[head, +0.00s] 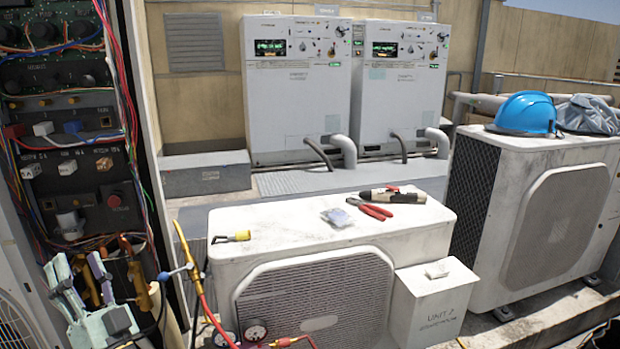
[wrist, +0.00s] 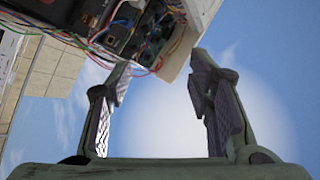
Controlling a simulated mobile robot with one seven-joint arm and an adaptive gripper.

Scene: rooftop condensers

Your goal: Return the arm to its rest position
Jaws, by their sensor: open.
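My gripper (head: 78,262) is at the lower left of the head view, in front of the open electrical cabinet (head: 70,110). Its pale green fingers with purple pads point upward and stand apart. In the wrist view my gripper (wrist: 160,66) is open, with nothing held between its two fingers. Sky shows between the fingers, and the cabinet with its wires (wrist: 125,25) shows above them, tilted. Most of the arm behind the gripper is out of view.
A white condenser unit (head: 235,225) stands right of the gripper, bearing red pliers (head: 375,210), a yellow-handled tool (head: 241,236) and a small packet (head: 338,217). Gauges (head: 255,330) and a red hose (head: 212,318) are close by. A blue helmet (head: 527,113) rests on another condenser (head: 480,195).

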